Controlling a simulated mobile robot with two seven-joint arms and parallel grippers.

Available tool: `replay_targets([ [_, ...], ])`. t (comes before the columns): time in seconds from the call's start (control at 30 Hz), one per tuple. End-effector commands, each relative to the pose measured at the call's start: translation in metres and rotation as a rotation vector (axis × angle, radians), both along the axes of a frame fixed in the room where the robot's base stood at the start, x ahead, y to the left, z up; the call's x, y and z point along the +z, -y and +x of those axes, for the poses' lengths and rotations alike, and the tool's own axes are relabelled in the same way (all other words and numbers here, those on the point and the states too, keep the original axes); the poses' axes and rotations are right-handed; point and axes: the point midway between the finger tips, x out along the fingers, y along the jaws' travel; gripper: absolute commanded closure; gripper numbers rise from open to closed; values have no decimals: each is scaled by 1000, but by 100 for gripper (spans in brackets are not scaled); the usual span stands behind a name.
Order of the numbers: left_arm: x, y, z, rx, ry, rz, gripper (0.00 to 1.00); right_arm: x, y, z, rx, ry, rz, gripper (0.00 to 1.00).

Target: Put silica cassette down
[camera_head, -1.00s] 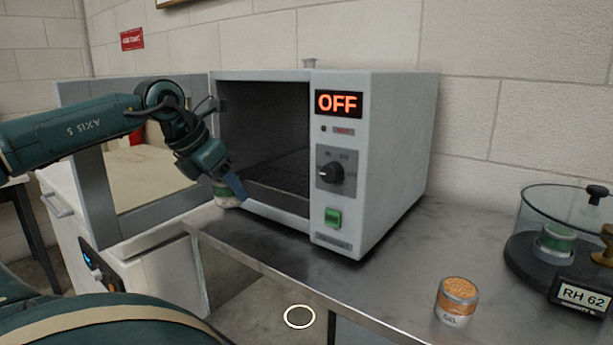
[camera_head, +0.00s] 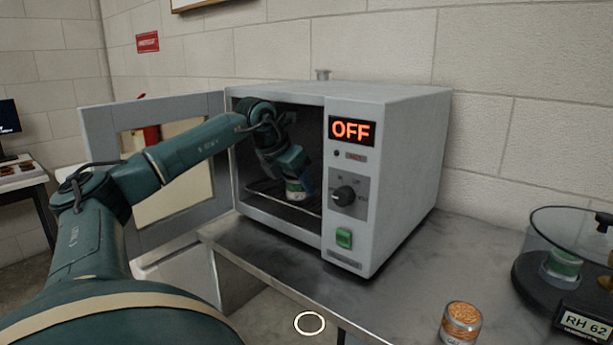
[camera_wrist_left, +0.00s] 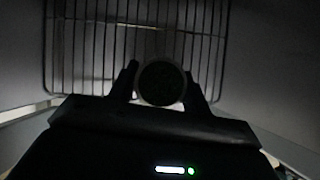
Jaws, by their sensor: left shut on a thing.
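The silica cassette (camera_head: 295,191) is a small round jar with a pale wall and a green band. It is inside the open oven (camera_head: 395,150), over or on the wire rack (camera_head: 268,193). My left gripper (camera_head: 298,182) reaches in through the oven opening and is shut on the cassette. In the left wrist view, the dark round top of the cassette (camera_wrist_left: 161,83) sits between the two fingers, with the rack bars (camera_wrist_left: 95,45) behind it. I cannot tell whether its base touches the rack. My right gripper is not in view.
The oven door (camera_head: 165,165) stands open to the left, and the display reads OFF. A jar of orange beads (camera_head: 461,322) stands on the grey counter (camera_head: 420,270). A clear round desiccator (camera_head: 565,262) holding another green-banded jar is at right.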

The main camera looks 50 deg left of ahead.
Motion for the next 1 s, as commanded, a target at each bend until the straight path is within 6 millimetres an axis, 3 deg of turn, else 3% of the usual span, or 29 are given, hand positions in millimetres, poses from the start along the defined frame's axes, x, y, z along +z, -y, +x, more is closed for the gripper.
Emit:
replay_targets([
  [0.2,3,-2,29,-2,2,-3,76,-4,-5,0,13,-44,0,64],
  [0.63,-9,-3,27,-1,1,0,76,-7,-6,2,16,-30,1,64],
  [0.67,-9,-3,27,-1,0,0,51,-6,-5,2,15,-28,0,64],
  [0.9,-8,-3,27,-1,1,0,32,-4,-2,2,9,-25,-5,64],
  [1.0,-8,-3,27,-1,1,0,30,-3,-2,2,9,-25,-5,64],
])
